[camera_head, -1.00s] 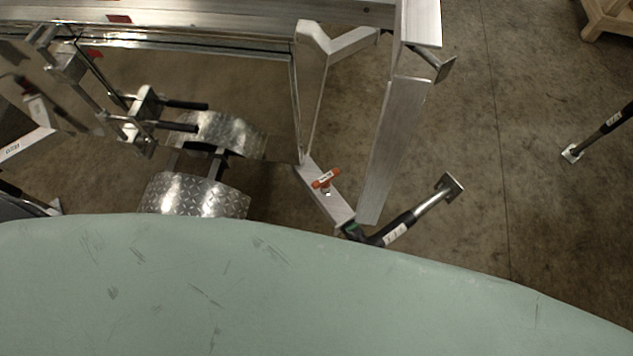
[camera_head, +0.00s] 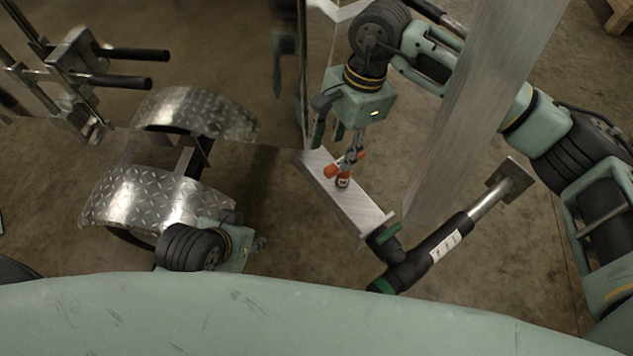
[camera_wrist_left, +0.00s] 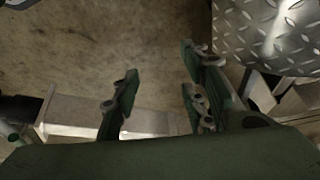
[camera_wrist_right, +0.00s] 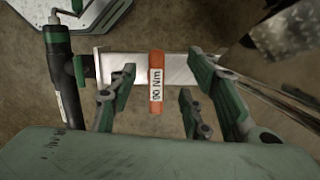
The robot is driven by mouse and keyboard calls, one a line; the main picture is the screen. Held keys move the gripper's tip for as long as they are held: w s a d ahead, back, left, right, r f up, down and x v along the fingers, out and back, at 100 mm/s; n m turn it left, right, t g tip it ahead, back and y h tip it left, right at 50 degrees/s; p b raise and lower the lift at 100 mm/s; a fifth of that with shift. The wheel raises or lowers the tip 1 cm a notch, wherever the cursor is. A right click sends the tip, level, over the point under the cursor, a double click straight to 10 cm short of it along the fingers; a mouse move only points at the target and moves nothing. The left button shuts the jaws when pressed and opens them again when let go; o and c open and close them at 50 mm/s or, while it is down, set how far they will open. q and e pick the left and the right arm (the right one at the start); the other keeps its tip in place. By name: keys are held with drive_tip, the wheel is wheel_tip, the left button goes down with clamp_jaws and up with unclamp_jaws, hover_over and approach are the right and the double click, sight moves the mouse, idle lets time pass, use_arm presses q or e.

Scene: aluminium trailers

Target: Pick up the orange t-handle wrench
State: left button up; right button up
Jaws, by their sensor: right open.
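The orange T-handle wrench (camera_head: 343,181) stands on a pale metal beam (camera_head: 357,208) in the head view, partly hidden by my right gripper's fingers. In the right wrist view its orange handle (camera_wrist_right: 156,88), with a white "90 Nm" label, lies between the two fingers, with clear gaps on both sides. My right gripper (camera_head: 338,148) is open, reaching down over the wrench. It also shows in the right wrist view (camera_wrist_right: 160,80). My left gripper (camera_head: 258,245) is at the lower left, away from the wrench. In the left wrist view (camera_wrist_left: 160,80) it is open and empty.
Diamond-plate fenders (camera_head: 150,200) stand to the left of the beam. A black jack handle (camera_head: 440,252) with a metal foot sits right of the beam's end. A broad upright metal post (camera_head: 470,110) rises near my right arm. Bare concrete floor shows at right.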

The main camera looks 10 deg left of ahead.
sight(343, 174)
drive_tip(key=shift+w+d+f+n+t+h, duration=0.25)
drive_tip(key=shift+w+d+n+t+h, duration=0.2)
drive_tip(key=shift+w+d+h, duration=0.3)
drive_tip(key=shift+d+t+h+b, duration=0.1)
drive_tip(key=shift+t+h+b, duration=0.15)
drive_tip(key=shift+b, duration=0.1)
drive_tip(key=f, duration=0.3)
drive_tip(key=f+b, duration=0.1)
drive_tip(key=f, duration=0.2)
drive_tip(key=shift+s+f, duration=0.2)
drive_tip(key=shift+f, duration=0.45)
use_arm(q)
drive_tip(key=w+d+r+t+h, duration=0.1)
drive_tip(key=w+r+t, duration=0.3)
drive_tip(key=w, duration=0.3)
drive_tip(key=shift+d+r, duration=0.25)
use_arm(e)
clamp_jaws()
drive_tip(key=shift+r, duration=0.1)
